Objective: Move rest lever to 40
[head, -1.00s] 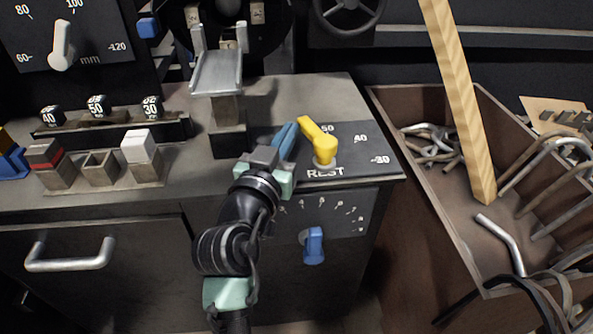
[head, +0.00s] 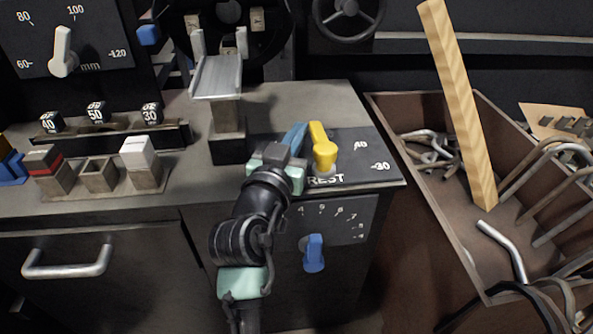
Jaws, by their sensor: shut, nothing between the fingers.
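The yellow rest lever (head: 322,148) stands on a dark plate (head: 362,150) on the bench top, above the word REST. Its arm points away from me, leaning slightly left, and covers the place of the 50 mark. The 40 mark (head: 361,145) and the 30 mark (head: 380,166) are clear to its right. My gripper (head: 296,134) is just left of the lever with its blue fingers shut and empty. The fingers are very close to the lever's left side; I cannot tell whether they touch it.
A metal cradle (head: 217,78) on a post stands left of my gripper. A blue knob (head: 314,253) is on the front panel below. An open bin (head: 450,225) with bent rods and a wooden bar (head: 460,105) is at the right. The plate right of the lever is free.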

